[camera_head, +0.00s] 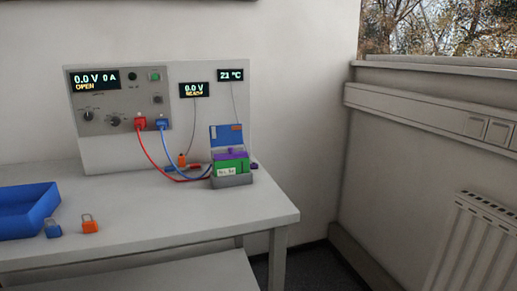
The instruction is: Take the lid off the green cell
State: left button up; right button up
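The green cell (229,167) stands upright near the right end of the table, in a grey holder (233,181). It has a small white label on its front. A purple piece (237,153) sits on top of it; I cannot tell whether this is the lid. A blue panel (220,138) with an orange patch stands upright just behind the cell. Red and blue leads run toward the cell's left side, where their ends are too small to make out. Neither of my grippers is in view.
A cycler panel (159,111) with displays stands behind, with a red plug (140,124) and a blue plug (162,124). A blue tray (27,204), a blue padlock (53,228) and an orange padlock (90,224) are at left. The table's (190,217) front middle is clear.

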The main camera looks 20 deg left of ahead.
aim_at(231, 154)
jog(key=i, duration=0.6)
jog(key=u, duration=1.1)
